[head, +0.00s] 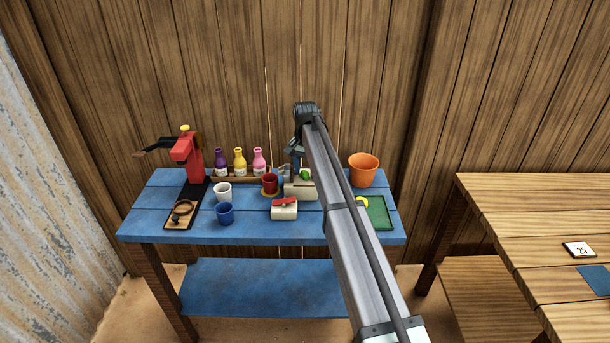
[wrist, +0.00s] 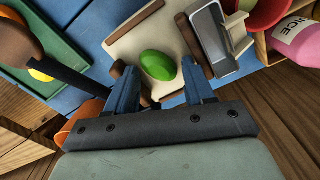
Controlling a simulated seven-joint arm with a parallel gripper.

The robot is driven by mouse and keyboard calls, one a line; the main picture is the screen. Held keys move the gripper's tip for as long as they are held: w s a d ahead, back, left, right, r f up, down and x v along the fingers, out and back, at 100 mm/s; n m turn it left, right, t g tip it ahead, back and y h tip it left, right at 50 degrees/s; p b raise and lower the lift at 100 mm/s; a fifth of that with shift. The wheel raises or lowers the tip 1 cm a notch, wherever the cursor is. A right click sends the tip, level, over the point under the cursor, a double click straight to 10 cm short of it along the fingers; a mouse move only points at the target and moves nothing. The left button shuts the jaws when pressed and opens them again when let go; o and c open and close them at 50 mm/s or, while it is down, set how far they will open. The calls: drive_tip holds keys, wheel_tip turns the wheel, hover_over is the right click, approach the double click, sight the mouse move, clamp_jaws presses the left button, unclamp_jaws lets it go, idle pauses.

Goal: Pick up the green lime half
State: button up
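The green lime half (head: 305,174) lies on a beige block (head: 300,194) near the back of the blue table. In the wrist view the lime half (wrist: 158,65) shows its rounded green side on the beige surface (wrist: 132,42). My gripper (wrist: 157,72) is open, with one blue finger on each side of the lime half. Small gaps seem to show between the fingers and the lime; whether the fingertips are level with it or above it, I cannot tell. In the head view my gripper (head: 297,150) is partly hidden by my arm.
A grey metal part (wrist: 214,40) stands beside the right finger. A red mug (head: 269,183), a red-topped beige box (head: 284,209), an orange bucket (head: 363,170) and a green tray (head: 378,213) with a yellow piece are close by. Bottles (head: 239,161) stand at the back.

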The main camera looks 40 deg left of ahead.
drive_tip(key=c, duration=0.7)
drive_tip(key=shift+r, duration=0.15)
